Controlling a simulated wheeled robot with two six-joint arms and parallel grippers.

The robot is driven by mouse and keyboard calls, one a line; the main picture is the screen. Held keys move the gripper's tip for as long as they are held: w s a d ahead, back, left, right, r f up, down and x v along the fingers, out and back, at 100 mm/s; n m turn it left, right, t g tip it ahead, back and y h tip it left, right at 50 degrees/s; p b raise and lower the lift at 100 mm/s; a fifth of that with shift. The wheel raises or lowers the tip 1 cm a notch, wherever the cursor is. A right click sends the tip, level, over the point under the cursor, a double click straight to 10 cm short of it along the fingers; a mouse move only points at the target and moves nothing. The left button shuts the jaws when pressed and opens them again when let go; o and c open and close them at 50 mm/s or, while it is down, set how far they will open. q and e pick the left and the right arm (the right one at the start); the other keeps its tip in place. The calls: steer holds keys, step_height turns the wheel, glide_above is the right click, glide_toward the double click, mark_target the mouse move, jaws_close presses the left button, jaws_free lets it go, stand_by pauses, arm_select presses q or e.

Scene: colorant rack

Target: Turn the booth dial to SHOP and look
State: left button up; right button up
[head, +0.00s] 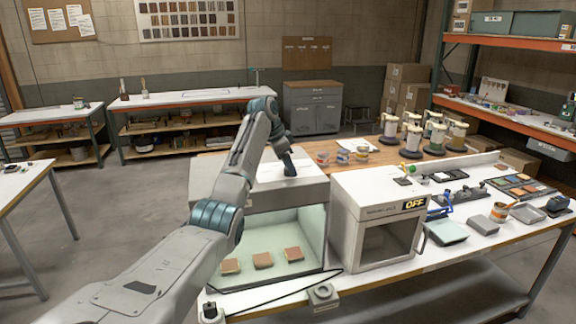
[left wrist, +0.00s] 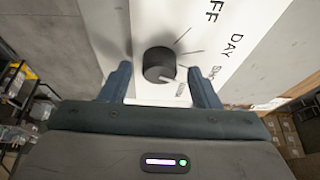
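The booth (head: 308,202) is a grey box with an open, pale greenish lit front, and three brownish samples (head: 262,260) lie inside. My left gripper (head: 290,170) points down at the booth's top; the dial is hidden in the head view. In the left wrist view the black round dial (left wrist: 159,64) sits on a white panel with OFF partly cut off, DAY, SHOP and a lower label partly hidden. A pale mark on the dial's lower right edge points toward the lower labels; I cannot tell which exactly. My left fingers (left wrist: 160,84) are open, one each side of the dial, with visible gaps.
Several canisters (head: 412,140) and small cups stand behind. A small grey block (head: 323,294) sits at the bench's front edge.

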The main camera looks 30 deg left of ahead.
arm_select(q)
steer(key=shift+f, duration=0.1)
steer(key=shift+s+r, duration=0.1)
steer(key=shift+r, duration=0.1)
steer(key=b+v, duration=0.3)
steer(key=v, duration=0.7)
steer(key=shift+r, duration=0.2)
steer(key=shift+a+f, duration=0.1)
